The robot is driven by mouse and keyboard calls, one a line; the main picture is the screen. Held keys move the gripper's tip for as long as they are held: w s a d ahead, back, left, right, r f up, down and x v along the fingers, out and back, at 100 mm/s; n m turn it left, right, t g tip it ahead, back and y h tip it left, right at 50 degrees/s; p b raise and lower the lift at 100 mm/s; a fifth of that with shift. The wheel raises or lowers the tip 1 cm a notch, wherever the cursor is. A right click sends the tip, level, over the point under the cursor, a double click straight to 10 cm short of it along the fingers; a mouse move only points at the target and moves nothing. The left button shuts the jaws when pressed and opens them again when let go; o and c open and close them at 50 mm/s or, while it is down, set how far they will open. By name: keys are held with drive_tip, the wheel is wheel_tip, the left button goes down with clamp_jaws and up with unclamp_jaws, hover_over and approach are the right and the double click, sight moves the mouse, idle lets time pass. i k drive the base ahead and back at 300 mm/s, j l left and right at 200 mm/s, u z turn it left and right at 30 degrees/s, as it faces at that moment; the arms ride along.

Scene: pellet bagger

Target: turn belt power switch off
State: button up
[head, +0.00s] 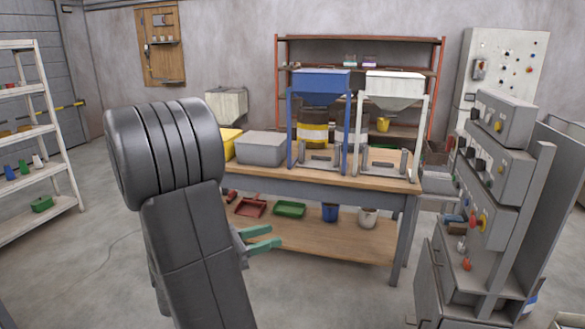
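Grey control boxes with knobs and switches stand stacked on a post at the right: a top box (510,112), a middle box (507,168) and a lower box (497,205). The lower box carries a red knob on a yellow base (482,221). The labels are too small to read, so I cannot tell which control is the belt power switch or how it is set. My gripper (275,236) has green fingers, seen partly behind my dark arm. The fingers are apart with nothing visible between them. It is well left of the boxes, in front of the workbench.
A wooden workbench (400,181) with a blue hopper stand (320,82) and a white one (394,86) fills the middle. A wall panel (508,62) with controls is behind. White shelves (22,133) stand left. Grey floor is open at left and front.

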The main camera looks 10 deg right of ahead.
sight(451, 144)
drive_tip(key=i+z, duration=0.25)
drive_tip(key=i, duration=0.25)
drive_tip(key=i+z, duration=0.2)
drive_tip(key=i, duration=0.35)
drive_tip(key=i+j+z, duration=0.25)
drive_tip(key=i, duration=0.25)
drive_tip(key=i+l+z, duration=0.25)
drive_tip(key=i, duration=0.3)
drive_tip(key=i+l+z, duration=0.2)
drive_tip(key=i, duration=0.35)
drive_tip(key=i+l+z, duration=0.25)
drive_tip(key=i, duration=0.35)
